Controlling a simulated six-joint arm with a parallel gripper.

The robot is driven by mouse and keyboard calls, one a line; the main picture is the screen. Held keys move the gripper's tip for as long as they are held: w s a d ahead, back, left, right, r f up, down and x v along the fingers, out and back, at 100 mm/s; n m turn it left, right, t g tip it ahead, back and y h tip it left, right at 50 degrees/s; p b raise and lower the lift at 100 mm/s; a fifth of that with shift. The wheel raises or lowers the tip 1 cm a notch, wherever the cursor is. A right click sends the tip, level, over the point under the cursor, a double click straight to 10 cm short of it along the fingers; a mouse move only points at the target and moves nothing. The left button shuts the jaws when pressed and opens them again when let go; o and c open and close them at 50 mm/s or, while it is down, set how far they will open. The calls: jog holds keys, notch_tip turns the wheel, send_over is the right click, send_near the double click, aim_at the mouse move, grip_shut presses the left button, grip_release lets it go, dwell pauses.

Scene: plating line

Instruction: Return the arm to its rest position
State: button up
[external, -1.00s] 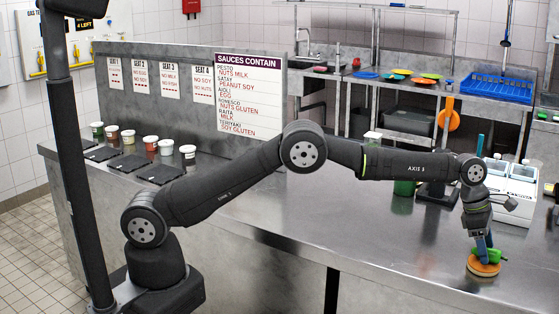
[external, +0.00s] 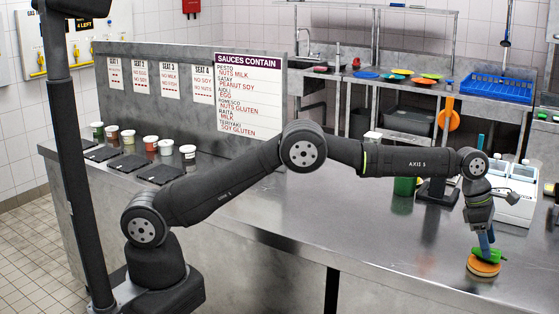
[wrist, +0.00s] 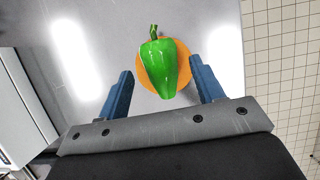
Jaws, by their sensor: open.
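My gripper (wrist: 163,92) is open, with its blue fingers spread apart. It points down above the right part of the steel counter in the external view (external: 488,246). A green pepper (wrist: 158,68) lies on a round orange piece (wrist: 184,51) below and between the fingers in the wrist view. In the external view the pepper (external: 490,256) sits on the orange piece (external: 484,269) on the counter, very close to the fingertips. I cannot tell whether the fingers touch it. My arm is stretched out to the right across the counter.
A white appliance (external: 515,200) stands behind my gripper. A green container (external: 404,186) stands near my forearm. Several sauce cups (external: 150,143) and dark pads (external: 160,173) line the left end. The middle of the counter (external: 330,230) is clear.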

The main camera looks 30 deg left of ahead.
jog(key=shift+a+f, duration=0.1)
jog(key=shift+f, duration=0.75)
jog(key=v, duration=1.2)
jog(key=x, duration=1.2)
jog(key=shift+f, duration=0.2)
notch_tip(320, 180, up, 5)
jog(key=shift+s+f, duration=0.15)
jog(key=s+r, duration=0.7)
jog(key=s, duration=0.4)
jog(key=w+a+f, duration=0.2)
jog(key=w+a, duration=0.1)
jog(key=a, duration=0.4)
jog(key=w+a+f, duration=0.1)
jog(key=w+a, duration=0.2)
jog(key=a, duration=0.4)
jog(key=w+f, duration=0.2)
jog(key=w, duration=0.1)
jog(key=w+a+f, duration=0.1)
jog(key=w+f, duration=0.2)
jog(key=w, duration=0.1)
jog(key=w+f, duration=0.2)
jog(key=w, duration=0.2)
jog(key=shift+w+a+f, duration=0.1)
jog(key=shift+a+f, duration=0.1)
jog(key=shift+a, duration=0.2)
